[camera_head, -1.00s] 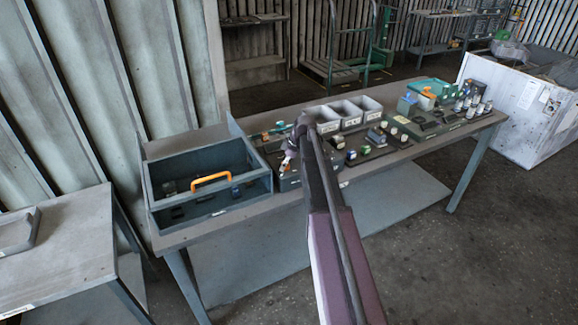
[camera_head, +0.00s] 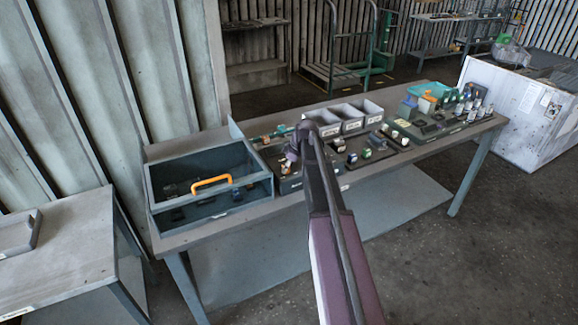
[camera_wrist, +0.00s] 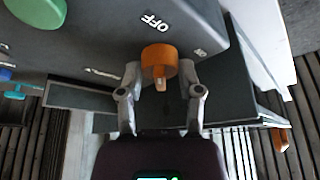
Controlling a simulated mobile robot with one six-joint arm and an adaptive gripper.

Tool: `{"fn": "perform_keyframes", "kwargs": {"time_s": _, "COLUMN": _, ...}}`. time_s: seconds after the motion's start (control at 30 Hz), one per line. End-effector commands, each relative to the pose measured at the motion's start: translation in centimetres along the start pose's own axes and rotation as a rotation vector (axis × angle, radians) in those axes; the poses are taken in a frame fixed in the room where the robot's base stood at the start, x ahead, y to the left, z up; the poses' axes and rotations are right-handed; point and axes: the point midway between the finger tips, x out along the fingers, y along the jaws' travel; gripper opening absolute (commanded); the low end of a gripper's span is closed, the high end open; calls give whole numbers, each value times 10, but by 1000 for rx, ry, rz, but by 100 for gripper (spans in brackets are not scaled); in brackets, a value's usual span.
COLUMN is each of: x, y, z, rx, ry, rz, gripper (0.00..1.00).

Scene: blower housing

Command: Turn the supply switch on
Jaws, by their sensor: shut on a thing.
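The supply switch is an orange knob (camera_wrist: 158,62) on a dark grey box face (camera_wrist: 100,35) in the wrist view. An OFF label (camera_wrist: 155,22) is above it and a smaller label, too small to read surely, is at its right (camera_wrist: 199,52). The knob's pointer ridge faces down the picture, towards my gripper. My gripper (camera_wrist: 160,78) is shut on the knob, one finger at each side. In the head view my gripper (camera_head: 290,160) is at the box on the bench, and my arm hides the knob.
Three light grey bins (camera_head: 347,118) stand behind, and small parts lie on dark mats to the right. A green round button (camera_wrist: 38,10) shows at the wrist view's upper left.

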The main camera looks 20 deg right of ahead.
Motion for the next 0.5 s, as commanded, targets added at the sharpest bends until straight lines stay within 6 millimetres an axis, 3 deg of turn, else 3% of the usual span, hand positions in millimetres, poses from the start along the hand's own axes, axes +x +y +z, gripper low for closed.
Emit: {"fn": "perform_keyframes", "kwargs": {"time_s": 0.5, "x": 2, "y": -1, "z": -5, "rx": 232, "ry": 8, "rz": 100, "gripper": 0}}
